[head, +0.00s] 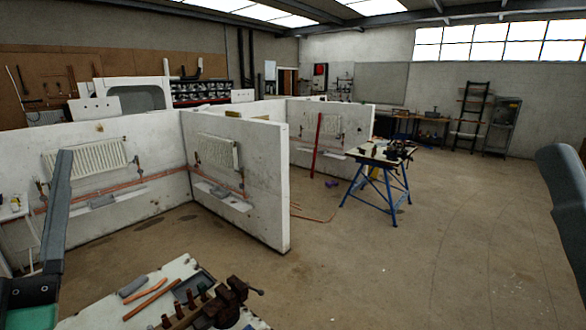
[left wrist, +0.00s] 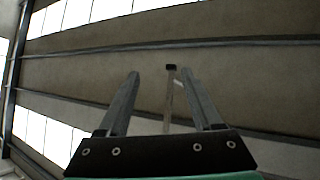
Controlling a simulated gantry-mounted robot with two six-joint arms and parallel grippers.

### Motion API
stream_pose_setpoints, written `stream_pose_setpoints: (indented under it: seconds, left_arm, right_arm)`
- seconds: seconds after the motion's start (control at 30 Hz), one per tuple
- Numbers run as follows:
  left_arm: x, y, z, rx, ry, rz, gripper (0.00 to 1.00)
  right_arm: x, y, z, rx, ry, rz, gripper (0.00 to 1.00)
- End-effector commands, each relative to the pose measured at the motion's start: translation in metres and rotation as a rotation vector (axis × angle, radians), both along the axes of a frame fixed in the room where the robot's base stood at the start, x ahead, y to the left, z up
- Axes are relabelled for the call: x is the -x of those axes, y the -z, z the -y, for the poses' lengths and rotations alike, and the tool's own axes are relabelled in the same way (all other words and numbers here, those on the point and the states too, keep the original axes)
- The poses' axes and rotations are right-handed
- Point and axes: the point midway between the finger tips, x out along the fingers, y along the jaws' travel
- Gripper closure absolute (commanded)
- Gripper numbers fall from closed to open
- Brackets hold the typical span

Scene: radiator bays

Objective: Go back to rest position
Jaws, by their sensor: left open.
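My left gripper (left wrist: 160,75) points up at the ceiling in the left wrist view, its two grey fingers spread apart with nothing between them. In the head view, part of the same gripper (head: 58,205) stands upright at the left edge, one long grey finger above a dark and green base. It is clear of the workbench and walls. A smooth grey-blue part of my right arm (head: 568,200) shows at the right edge of the head view. My right gripper does not show.
A workbench (head: 95,318) with a vise (head: 228,300), pipes and tools is close in front. White partition walls (head: 265,190) with radiators (head: 88,158) stand beyond at left. A blue-legged work stand (head: 375,190) is farther back. Open concrete floor (head: 430,260) lies at right.

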Motion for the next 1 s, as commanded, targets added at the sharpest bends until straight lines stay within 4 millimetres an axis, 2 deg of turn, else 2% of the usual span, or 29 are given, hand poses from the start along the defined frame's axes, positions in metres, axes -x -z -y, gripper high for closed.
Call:
stream_pose_setpoints:
  seconds: [0.03, 0.1, 0.13, 0.2, 0.23, 0.3, 0.5, 0.6, 0.7, 1.0]
  left_arm:
    - [0.025, -0.016, 0.013, 0.073, 0.175, 0.074, 0.33]
    - [0.047, -0.022, 0.035, 0.167, 0.441, 0.115, 0.33]
    - [0.053, -0.021, 0.045, 0.213, 0.561, 0.113, 0.33]
    - [0.043, -0.013, 0.058, 0.351, 0.758, 0.059, 0.33]
    - [0.044, -0.04, 0.057, 0.354, 0.759, 0.067, 0.33]
    - [0.044, -0.071, 0.057, 0.35, 0.752, 0.067, 0.33]
    - [0.043, -0.144, 0.056, 0.348, 0.749, 0.066, 0.33]
    - [0.043, -0.168, 0.056, 0.348, 0.747, 0.066, 0.33]
    - [0.043, -0.177, 0.056, 0.348, 0.746, 0.065, 0.33]
    - [0.043, -0.174, 0.056, 0.347, 0.745, 0.066, 0.33]
  right_arm:
    - [0.0, 0.0, 0.0, 0.0, 0.0, 0.0, 0.5]
    - [0.0, 0.0, 0.0, 0.0, 0.0, 0.0, 0.5]
    - [0.0, 0.0, 0.0, 0.0, 0.0, 0.0, 0.5]
    - [0.0, 0.0, 0.0, 0.0, 0.0, 0.0, 0.5]
    - [-0.001, -0.025, 0.0, 0.0, 0.0, -0.003, 0.5]
    - [0.0, -0.057, 0.0, 0.0, 0.0, 0.0, 0.5]
    - [0.0, -0.131, 0.0, 0.0, 0.0, 0.001, 0.5]
    - [0.0, -0.155, 0.0, 0.0, 0.0, 0.001, 0.5]
    - [0.0, -0.165, 0.0, 0.0, 0.0, 0.0, 0.5]
    - [0.0, -0.161, 0.0, 0.0, 0.0, -0.001, 0.5]
